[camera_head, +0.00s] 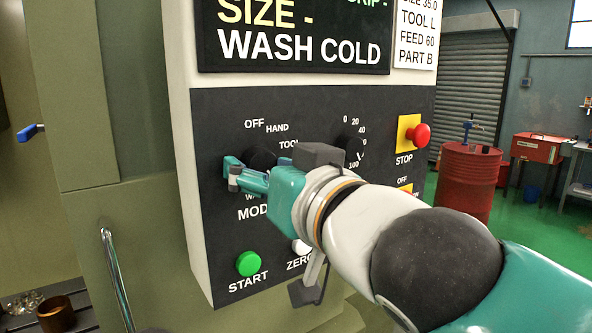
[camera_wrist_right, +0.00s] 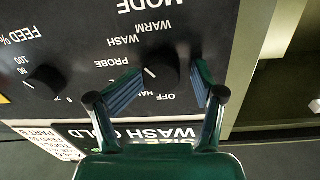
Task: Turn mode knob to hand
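The mode knob (camera_head: 262,158) is a round black knob on the dark control panel, with OFF and HAND printed above it. In the right wrist view the mode knob (camera_wrist_right: 163,66) appears upside down, with a short white mark on its left side. The mark points toward my left-hand finger, which covers a label there. My right gripper (camera_head: 232,176) is at the knob in the head view and hides its lower part. In the wrist view my right gripper (camera_wrist_right: 170,72) is open, one finger on each side of the knob; contact is unclear. My left gripper is out of view.
The feed knob (camera_head: 350,150) is right of the mode knob. The red stop button (camera_head: 417,135) is farther right. The green start button (camera_head: 248,263) and white zero button (camera_head: 301,246) are below. A display (camera_head: 290,50) sits above the panel.

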